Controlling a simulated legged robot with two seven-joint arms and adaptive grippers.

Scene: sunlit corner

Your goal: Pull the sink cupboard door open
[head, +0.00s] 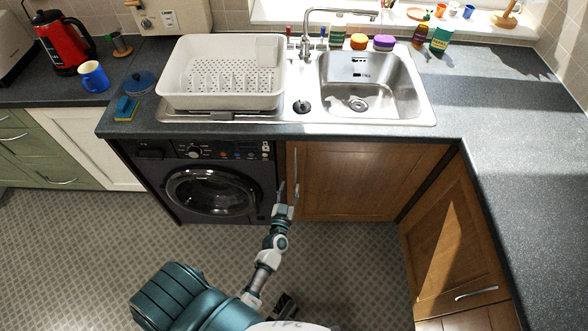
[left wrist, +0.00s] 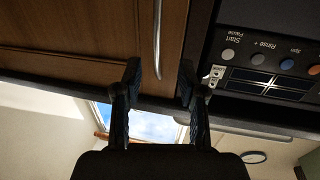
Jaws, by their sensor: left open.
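The sink cupboard door (head: 350,180) is brown wood, shut, under the sink and just right of the washing machine. Its upright metal bar handle (head: 295,165) is at the door's left edge. My left gripper (head: 287,190) is open in front of the handle's lower part. In the left wrist view, which looks upside down, the handle (left wrist: 157,40) lies between the two dark fingers of my left gripper (left wrist: 158,75). The fingers are apart, and I cannot tell whether either touches the handle.
A black washing machine (head: 213,190) stands left of the door. Another wooden door (head: 450,245) angles in on the right. The dark worktop (head: 500,130) overhangs the cupboards, with the steel sink (head: 372,82) above.

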